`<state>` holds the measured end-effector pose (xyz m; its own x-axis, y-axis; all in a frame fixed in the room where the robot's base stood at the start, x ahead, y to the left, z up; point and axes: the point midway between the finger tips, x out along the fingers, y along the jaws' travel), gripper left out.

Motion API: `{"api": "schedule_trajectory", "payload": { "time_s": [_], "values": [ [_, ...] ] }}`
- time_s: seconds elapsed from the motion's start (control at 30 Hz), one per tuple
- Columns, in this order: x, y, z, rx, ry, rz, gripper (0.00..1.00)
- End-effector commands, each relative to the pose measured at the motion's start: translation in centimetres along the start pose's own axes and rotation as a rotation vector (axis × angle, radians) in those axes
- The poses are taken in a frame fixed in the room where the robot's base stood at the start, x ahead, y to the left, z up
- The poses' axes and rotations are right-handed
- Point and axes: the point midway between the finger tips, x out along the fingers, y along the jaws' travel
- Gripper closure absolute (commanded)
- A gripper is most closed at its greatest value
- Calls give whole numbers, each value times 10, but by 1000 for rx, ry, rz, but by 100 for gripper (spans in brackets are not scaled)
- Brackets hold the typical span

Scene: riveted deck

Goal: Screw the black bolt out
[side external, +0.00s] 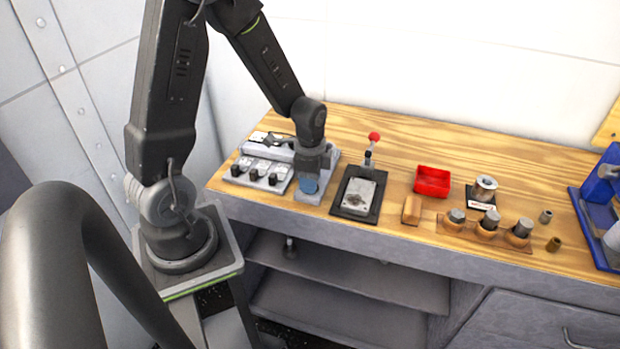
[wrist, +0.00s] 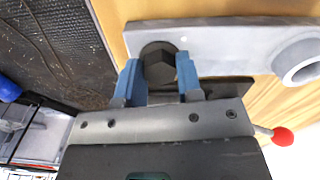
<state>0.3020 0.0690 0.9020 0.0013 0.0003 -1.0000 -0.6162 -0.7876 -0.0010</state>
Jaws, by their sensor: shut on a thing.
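The black bolt (wrist: 160,65) shows its hex head in the wrist view, at the left end of a grey plate (wrist: 225,42). My gripper (wrist: 158,75) has its two blue fingers on either side of the head and is shut on it. The bolt's shank is hidden, so I cannot tell how deep it sits. In the side view my gripper (side external: 309,187) points down over the front of the grey plate (side external: 325,165), near the bench's left end. The bolt is hidden there.
A panel with several black knobs (side external: 262,173) stands close left of my gripper. A black-based fixture (side external: 358,196) and a red-knobbed lever (side external: 373,138) stand close right. Farther right are a red tray (side external: 433,181), a wooden rack (side external: 484,234) and a blue vise (side external: 600,188).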

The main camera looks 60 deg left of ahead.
Motion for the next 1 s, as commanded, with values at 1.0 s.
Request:
{"api": "schedule_trajectory", "payload": {
  "time_s": [1.0],
  "values": [
    [2, 2, 1, -965, -5, 2, 91]
  ]
}}
